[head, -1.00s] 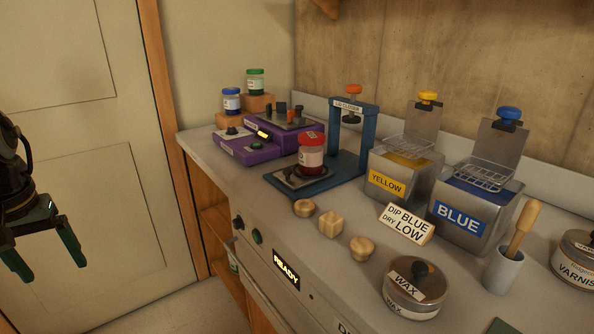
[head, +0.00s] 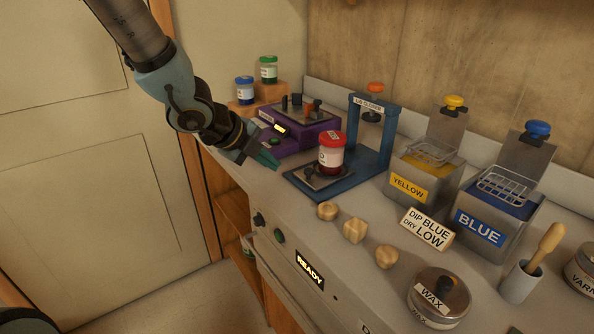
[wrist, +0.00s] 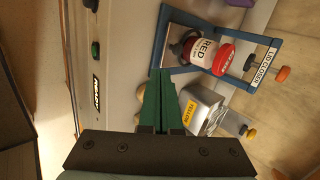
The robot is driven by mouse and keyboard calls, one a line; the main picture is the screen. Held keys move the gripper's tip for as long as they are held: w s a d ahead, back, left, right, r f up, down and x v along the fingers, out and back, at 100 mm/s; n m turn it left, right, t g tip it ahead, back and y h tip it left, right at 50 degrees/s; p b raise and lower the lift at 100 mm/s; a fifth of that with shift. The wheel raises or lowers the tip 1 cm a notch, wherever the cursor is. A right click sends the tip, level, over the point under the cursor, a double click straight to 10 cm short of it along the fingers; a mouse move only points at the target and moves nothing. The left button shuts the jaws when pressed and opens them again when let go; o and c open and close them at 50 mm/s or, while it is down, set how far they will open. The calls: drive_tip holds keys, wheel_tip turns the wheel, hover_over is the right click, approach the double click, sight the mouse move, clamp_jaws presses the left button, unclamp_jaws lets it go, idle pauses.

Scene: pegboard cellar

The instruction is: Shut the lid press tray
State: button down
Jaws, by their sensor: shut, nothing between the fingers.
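The lid press is a blue stand (head: 368,158) labelled "LID CLOSER", with an orange knob (head: 375,88) on top. Its dark tray (head: 318,178) sticks out toward the counter's front. A red-lidded jar (head: 331,153) labelled RED stands upright on the tray, in front of the press arch. My gripper (head: 268,160) is shut and empty, left of the tray and apart from it, beside the purple device. In the wrist view my green fingers (wrist: 157,98) are together, and the press (wrist: 262,65) and red jar (wrist: 205,52) show beyond them.
A purple device (head: 300,130) stands behind my gripper, with blue and green jars (head: 268,70) further back. YELLOW (head: 408,186) and BLUE (head: 480,230) dip tanks stand right of the press. Several wooden pieces (head: 354,230) lie on the counter in front.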

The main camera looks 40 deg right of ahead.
drive_tip(key=b, duration=0.1)
approach(307, 177)
drive_tip(key=f, duration=0.3)
drive_tip(key=shift+s+a, duration=0.2)
drive_tip(key=shift+a, duration=0.15)
drive_tip(key=shift+w+d+f+p, duration=0.1)
drive_tip(key=shift+d+p, duration=0.15)
drive_tip(key=shift+d, duration=0.35)
drive_tip(key=shift+w+d+f+p, duration=0.1)
drive_tip(key=shift+d+p, duration=0.1)
drive_tip(key=shift+d, duration=0.45)
drive_tip(key=shift+w+d+f, duration=0.1)
drive_tip(key=shift+d+f, duration=0.1)
drive_tip(key=shift+d, duration=0.6)
